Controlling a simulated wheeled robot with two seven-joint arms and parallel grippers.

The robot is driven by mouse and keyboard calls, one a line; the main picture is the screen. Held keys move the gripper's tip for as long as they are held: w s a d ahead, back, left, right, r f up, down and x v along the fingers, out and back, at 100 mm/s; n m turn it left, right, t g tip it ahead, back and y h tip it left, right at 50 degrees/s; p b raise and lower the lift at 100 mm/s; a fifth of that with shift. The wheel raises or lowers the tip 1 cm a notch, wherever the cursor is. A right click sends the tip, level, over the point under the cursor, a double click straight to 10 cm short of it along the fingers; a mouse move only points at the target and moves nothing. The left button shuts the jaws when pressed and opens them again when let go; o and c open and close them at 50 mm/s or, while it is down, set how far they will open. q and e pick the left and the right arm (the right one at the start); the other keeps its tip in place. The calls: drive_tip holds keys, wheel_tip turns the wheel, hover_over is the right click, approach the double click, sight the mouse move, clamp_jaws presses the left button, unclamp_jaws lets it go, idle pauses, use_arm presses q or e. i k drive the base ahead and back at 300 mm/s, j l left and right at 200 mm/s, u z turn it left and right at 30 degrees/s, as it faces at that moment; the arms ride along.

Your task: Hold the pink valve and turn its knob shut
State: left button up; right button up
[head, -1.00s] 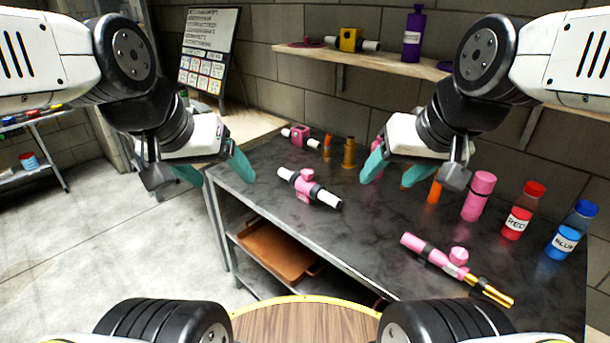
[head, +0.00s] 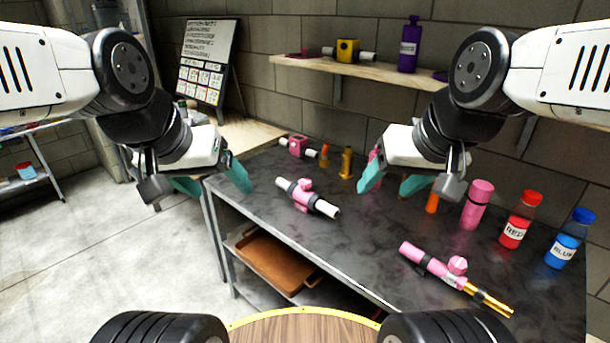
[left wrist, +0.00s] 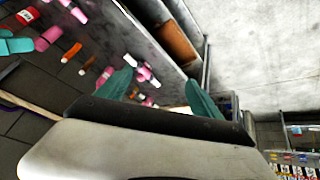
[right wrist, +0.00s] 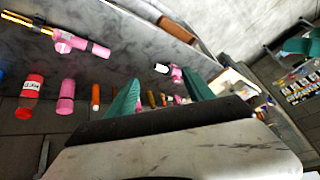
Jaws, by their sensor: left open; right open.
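The pink valve (head: 303,191) lies on the dark bench, with white pipe ends, black rings and a pink knob (head: 304,184) on its body. It also shows between the fingers in the left wrist view (left wrist: 144,73) and partly in the right wrist view (right wrist: 176,73). My left gripper (head: 213,183) is open and empty, above the bench's left edge, left of the valve. My right gripper (head: 387,184) is open and empty, above the bench to the right of the valve. Neither touches it.
A pink tube with a knob and gold pipes (head: 440,266) lies at the bench's front right. A pink bottle (head: 476,204), red bottle (head: 520,220) and blue bottle (head: 570,238) stand right. A pink boxy part (head: 297,146) lies behind. A wall shelf (head: 385,72) hangs above.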

sight(305, 184)
drive_tip(key=j+z, duration=0.1)
drive_tip(key=z, duration=0.25)
drive_tip(key=j+z, duration=0.15)
drive_tip(key=z, duration=0.25)
drive_tip(key=j+z, duration=0.3)
drive_tip(key=j, duration=0.4)
drive_tip(key=j+z, duration=0.35)
drive_tip(key=j, duration=0.3)
drive_tip(key=k+j, duration=0.1)
drive_tip(key=j, duration=0.35)
drive_tip(key=k+j, duration=0.1)
drive_tip(key=j, duration=0.4)
